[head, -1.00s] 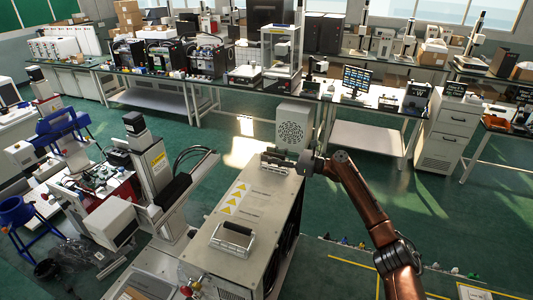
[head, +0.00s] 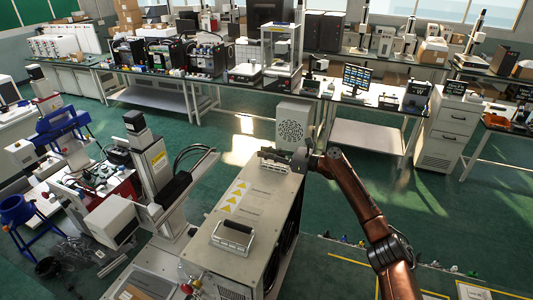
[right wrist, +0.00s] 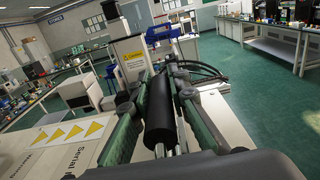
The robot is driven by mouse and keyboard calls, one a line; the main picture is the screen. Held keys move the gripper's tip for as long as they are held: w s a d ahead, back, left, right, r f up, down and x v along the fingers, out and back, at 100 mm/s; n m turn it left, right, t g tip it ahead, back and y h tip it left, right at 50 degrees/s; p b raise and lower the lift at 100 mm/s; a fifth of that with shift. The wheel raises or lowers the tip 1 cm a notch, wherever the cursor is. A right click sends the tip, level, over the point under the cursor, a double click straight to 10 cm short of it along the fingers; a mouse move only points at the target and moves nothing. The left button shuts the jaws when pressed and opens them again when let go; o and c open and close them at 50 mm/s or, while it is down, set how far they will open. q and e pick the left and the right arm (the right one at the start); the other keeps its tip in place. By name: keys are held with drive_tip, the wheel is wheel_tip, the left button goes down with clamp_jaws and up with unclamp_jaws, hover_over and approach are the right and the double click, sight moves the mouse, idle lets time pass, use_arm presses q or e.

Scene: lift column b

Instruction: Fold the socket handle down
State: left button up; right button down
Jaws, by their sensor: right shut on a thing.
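A grey metal cabinet (head: 262,205) stands in front of me, with a folding handle at each end of its top. The far handle (right wrist: 158,112) has a black cylindrical grip and shows between the fingers in the right wrist view. My right gripper (head: 274,157) reaches it from the right in the head view and is shut on it. The gripper hides much of this handle, so its exact tilt is hard to tell. The near handle (head: 233,236), with a black grip on a bright plate, is untouched. My left gripper is not in view.
Yellow warning labels (head: 234,197) mark the cabinet top. A column machine with a grey arm (head: 155,180) stands close to its left. Green floor is open to the right.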

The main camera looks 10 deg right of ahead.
idle(0.7)
drive_tip(key=n, duration=0.1)
drive_tip(key=s+n, duration=0.1)
drive_tip(key=shift+s+a+f+n, duration=0.1)
drive_tip(key=shift+a+n, duration=0.2)
drive_tip(key=shift+a, duration=0.1)
drive_tip(key=shift+s+a+f+n, duration=0.2)
drive_tip(key=shift+s+n, duration=0.1)
drive_tip(key=shift+n, duration=0.4)
drive_tip(key=shift+s+a+f+n, duration=0.15)
drive_tip(key=shift+s+n, duration=0.1)
drive_tip(key=shift+n, duration=0.45)
drive_tip(key=shift+s+a+f+n, duration=0.2)
drive_tip(key=shift+s+n, duration=0.1)
drive_tip(key=shift+n, duration=0.4)
drive_tip(key=c, duration=1.8)
unclamp_jaws()
drive_tip(key=shift+r, duration=0.1)
drive_tip(key=v, duration=1.2)
drive_tip(key=shift+c, duration=0.2)
